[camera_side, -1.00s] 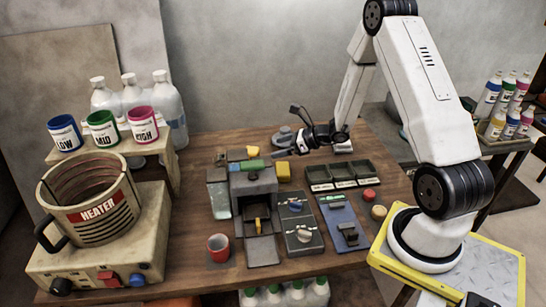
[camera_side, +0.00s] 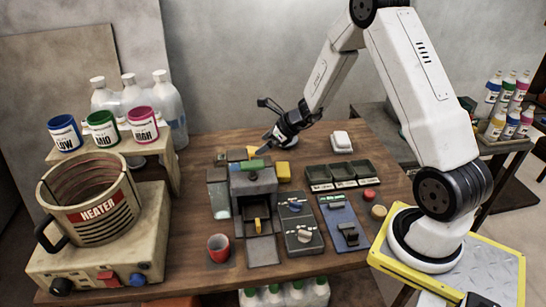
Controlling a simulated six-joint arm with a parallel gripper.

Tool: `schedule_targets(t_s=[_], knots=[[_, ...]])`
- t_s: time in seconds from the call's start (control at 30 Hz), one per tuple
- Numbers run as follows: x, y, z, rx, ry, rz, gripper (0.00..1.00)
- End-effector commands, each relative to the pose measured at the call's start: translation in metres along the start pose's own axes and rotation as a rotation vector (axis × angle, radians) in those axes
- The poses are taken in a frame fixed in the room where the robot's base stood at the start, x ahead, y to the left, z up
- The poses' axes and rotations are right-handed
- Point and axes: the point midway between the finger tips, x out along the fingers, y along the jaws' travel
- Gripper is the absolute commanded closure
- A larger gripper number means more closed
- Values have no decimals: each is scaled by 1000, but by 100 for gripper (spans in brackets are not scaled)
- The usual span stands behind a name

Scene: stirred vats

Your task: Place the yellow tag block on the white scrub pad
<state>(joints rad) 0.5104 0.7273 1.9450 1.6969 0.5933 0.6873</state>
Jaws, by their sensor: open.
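The white scrub pad (camera_side: 341,141) lies on the table at the back, right of my gripper, with nothing on it. Several yellow pieces are in view: one (camera_side: 283,171) at the right side of the grey box-shaped unit, one (camera_side: 253,152) behind it, and one (camera_side: 257,225) in its front opening. I cannot tell which is the yellow tag block. My gripper (camera_side: 265,121) is open and appears empty, above the table's back part near the piece behind the unit. It looks apart from the yellow pieces.
The grey unit (camera_side: 253,185) carries a green piece (camera_side: 250,165) on top. Dark trays (camera_side: 344,173), two panels with knobs (camera_side: 300,229) and a red cup (camera_side: 219,248) stand around it. The heater pot (camera_side: 92,206) is at left. Table around the white pad is clear.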

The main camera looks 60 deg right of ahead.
Motion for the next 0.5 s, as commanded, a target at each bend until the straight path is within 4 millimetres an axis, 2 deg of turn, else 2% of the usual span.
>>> schedule_targets(t_s=[0.13,0.5], knots=[[9,0,0,0,0,1,0],[17,0,0,0,0,2,0]])
